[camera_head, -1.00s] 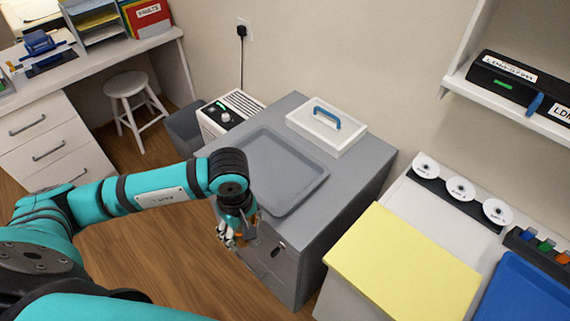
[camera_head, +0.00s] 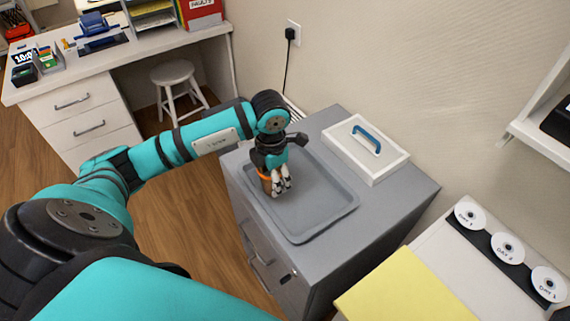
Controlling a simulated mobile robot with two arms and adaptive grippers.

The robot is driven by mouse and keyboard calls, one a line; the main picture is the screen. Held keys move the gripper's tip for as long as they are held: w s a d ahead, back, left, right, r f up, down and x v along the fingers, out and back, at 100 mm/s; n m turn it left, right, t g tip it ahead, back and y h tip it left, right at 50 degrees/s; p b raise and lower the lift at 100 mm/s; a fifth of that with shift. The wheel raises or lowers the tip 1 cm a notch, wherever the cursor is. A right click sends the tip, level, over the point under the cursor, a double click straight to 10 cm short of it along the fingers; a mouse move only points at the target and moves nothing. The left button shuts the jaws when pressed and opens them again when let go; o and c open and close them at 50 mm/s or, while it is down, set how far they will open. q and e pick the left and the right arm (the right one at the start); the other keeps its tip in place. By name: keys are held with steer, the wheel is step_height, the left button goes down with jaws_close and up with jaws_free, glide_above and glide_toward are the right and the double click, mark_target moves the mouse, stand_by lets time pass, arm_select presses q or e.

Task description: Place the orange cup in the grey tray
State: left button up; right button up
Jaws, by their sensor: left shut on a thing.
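My left gripper (camera_head: 279,184) is shut on the orange cup (camera_head: 264,175). The cup is mostly hidden behind the fingers; only a strip of orange shows at their left side. The gripper points down over the left part of the grey tray (camera_head: 318,222). The tray lies on top of a grey cabinet, and its visible part is empty. I cannot tell whether the cup touches the tray floor or hangs just above it. My right gripper is not in view.
A white box lid with a blue handle (camera_head: 393,164) lies behind the tray to the right. A yellow board (camera_head: 405,292) and a white surface with discs (camera_head: 507,247) are at lower right. A desk (camera_head: 60,90) and white stool (camera_head: 172,73) stand at upper left.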

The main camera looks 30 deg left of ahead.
arm_select(q)
steer(key=w, duration=0.2)
steer(key=w+a, duration=0.1)
steer(key=w, duration=0.2)
steer(key=w+a+p, duration=0.1)
steer(key=w, duration=0.1)
steer(key=shift+w+a+f, duration=0.1)
steer(key=shift+w+f, duration=0.15)
steer(key=shift+f, duration=0.1)
steer(key=f, duration=0.2)
steer(key=shift+w+a+f+p, duration=0.1)
steer(key=shift+w+f+p, duration=0.15)
steer(key=shift+f+p, duration=0.15)
steer(key=shift+f, duration=0.35)
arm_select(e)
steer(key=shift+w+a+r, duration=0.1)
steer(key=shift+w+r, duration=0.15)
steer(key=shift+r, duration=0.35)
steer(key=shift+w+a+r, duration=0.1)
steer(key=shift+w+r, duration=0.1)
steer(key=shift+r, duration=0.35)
arm_select(q)
steer(key=shift+f, duration=0.2)
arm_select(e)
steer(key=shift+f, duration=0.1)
arm_select(q)
steer(key=o, duration=1.5)
steer(key=shift+c, duration=0.2)
